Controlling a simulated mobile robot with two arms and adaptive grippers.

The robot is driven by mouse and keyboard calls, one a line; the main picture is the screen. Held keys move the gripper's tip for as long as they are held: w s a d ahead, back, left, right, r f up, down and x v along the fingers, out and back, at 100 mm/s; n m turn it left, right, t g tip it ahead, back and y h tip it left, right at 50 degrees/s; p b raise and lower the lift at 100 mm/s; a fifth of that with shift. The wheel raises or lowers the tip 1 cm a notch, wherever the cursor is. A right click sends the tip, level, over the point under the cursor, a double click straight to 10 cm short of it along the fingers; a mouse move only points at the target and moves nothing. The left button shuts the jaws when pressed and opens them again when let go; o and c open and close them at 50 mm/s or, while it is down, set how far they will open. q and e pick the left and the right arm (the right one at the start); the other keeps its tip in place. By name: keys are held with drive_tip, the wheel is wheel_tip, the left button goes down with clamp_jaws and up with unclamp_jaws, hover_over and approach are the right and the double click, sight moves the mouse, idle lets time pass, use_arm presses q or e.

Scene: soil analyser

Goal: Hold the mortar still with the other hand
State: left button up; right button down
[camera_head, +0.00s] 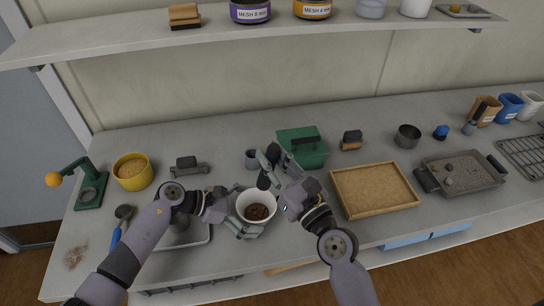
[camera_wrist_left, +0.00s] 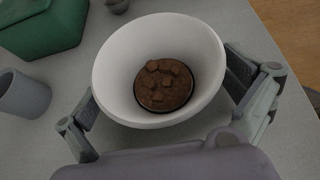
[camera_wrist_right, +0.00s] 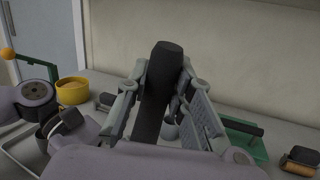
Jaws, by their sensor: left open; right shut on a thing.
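The mortar (camera_head: 270,207) is a white bowl with brown soil lumps (camera_head: 257,212) in it, standing upright on the counter. It also fills the middle of the left wrist view (camera_wrist_left: 118,70). My left gripper (camera_head: 238,210) is open, with one finger on each side of the mortar; whether either finger touches it I cannot tell. My right gripper (camera_head: 277,165) is shut on a dark pestle (camera_head: 264,182), held above and behind the mortar. The pestle stands between the fingers in the right wrist view (camera_wrist_right: 157,85). The mortar is not visible there.
A green box (camera_head: 303,148) and a small grey cup (camera_head: 251,158) stand behind the mortar. A wooden-framed tray (camera_head: 375,190) lies to the right. A metal tray (camera_head: 190,240) lies under my left arm. A yellow container (camera_head: 132,172) stands at left.

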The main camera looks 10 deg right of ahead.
use_arm(q)
drive_tip(key=c, duration=1.1)
drive_tip(key=shift+c, duration=0.7)
idle(0.6)
